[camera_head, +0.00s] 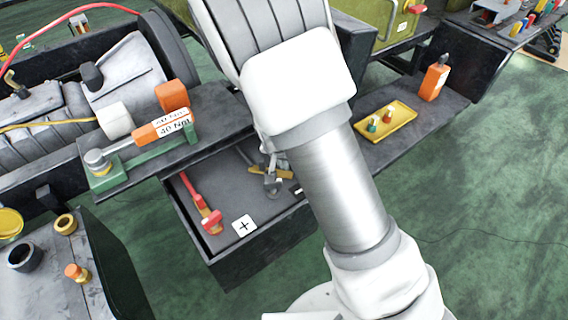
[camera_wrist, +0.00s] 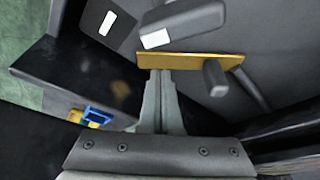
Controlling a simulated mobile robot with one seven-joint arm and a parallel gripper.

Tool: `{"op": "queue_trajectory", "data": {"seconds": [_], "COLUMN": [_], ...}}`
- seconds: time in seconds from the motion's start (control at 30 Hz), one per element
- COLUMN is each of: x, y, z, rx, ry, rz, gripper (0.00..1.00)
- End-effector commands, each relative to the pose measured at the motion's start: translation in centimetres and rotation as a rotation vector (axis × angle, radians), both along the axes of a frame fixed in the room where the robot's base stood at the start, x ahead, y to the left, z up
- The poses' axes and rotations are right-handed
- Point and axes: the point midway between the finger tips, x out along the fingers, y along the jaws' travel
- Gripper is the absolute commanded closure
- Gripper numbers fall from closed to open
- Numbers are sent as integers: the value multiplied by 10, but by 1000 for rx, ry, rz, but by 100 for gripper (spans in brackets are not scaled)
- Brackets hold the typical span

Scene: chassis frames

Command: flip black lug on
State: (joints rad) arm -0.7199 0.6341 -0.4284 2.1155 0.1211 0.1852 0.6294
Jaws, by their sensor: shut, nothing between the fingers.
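In the wrist view, a dark grey-black lever-like block (camera_wrist: 190,22) with a white patch at its left end lies above a yellow bar (camera_wrist: 195,61). A dark rounded peg (camera_wrist: 215,78) sticks out by the right part of the bar. I cannot tell for sure which of these dark parts is the black lug. My gripper (camera_wrist: 161,75) is shut and empty. Its fingertips are at the lower edge of the yellow bar, left of the peg; contact is unclear.
A black plate with a white mark (camera_wrist: 108,24) is at the wrist view's upper left. A yellow tray (camera_head: 401,128) and orange bottle (camera_head: 434,79) stand on the right shelf. An orange-handled tool (camera_head: 160,131) lies left.

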Motion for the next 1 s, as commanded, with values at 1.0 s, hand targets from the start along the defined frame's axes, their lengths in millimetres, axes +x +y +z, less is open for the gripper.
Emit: {"op": "queue_trajectory", "data": {"seconds": [1.0], "x": [-18], "y": [10], "z": [2], "rx": [-1], "ry": [1], "rz": [-364], "gripper": [100]}}
